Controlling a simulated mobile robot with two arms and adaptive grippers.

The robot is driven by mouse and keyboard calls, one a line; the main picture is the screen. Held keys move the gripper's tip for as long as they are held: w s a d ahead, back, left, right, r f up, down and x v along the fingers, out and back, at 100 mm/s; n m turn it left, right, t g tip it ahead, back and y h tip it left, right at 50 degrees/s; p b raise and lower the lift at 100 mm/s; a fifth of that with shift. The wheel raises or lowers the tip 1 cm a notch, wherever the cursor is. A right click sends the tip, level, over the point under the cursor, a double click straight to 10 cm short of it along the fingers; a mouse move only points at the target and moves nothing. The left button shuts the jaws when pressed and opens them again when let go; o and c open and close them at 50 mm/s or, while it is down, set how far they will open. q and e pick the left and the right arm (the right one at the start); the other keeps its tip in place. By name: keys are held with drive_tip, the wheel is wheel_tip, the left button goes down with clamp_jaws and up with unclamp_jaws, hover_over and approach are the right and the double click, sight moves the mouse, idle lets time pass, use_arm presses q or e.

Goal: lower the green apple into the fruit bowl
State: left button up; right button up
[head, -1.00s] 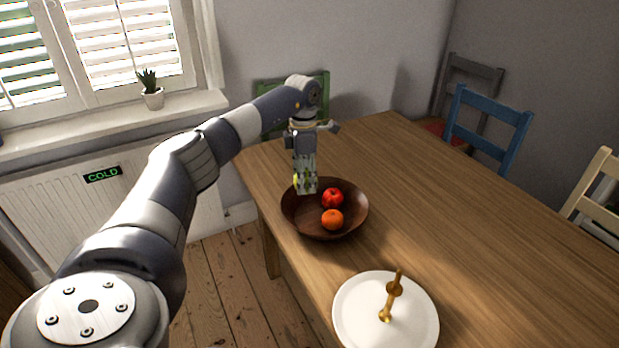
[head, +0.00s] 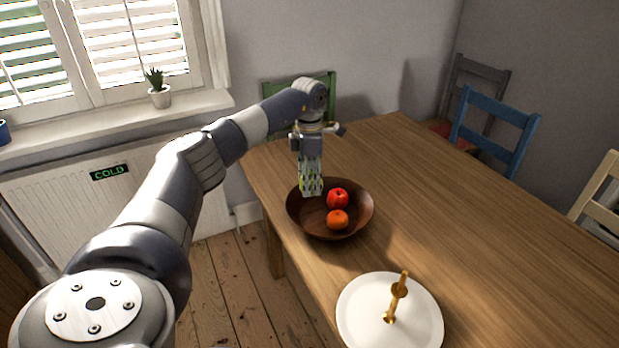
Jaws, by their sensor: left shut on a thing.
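The fruit bowl (head: 347,232) is dark wood and stands on the table near its left edge. It holds a red apple (head: 338,199) and an orange fruit (head: 338,219). My left gripper (head: 311,187) points down at the left, far part of the bowl, its fingertips overlapping the bowl's inside in the picture. It is shut on the green apple (head: 301,184), of which only a yellow-green sliver shows beside the fingers. I cannot tell whether the apple touches the bowl. My right gripper is not in view.
A white plate (head: 359,325) with a brass candlestick-like piece (head: 399,292) stands at the table's near edge. The wooden table (head: 470,230) is clear to the right. Green (head: 325,86), blue (head: 496,115) and cream (head: 597,190) chairs stand around it.

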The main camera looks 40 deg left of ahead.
use_arm(q)
drive_tip(key=shift+f+b, duration=0.7)
drive_tip(key=shift+f, duration=1.4)
drive_tip(key=shift+f+b, duration=0.5)
drive_tip(key=shift+f, duration=0.45)
drive_tip(key=shift+f+b, duration=0.6)
drive_tip(key=shift+f, duration=0.6)
drive_tip(key=o, duration=1.2)
drive_tip(key=shift+r, duration=0.1)
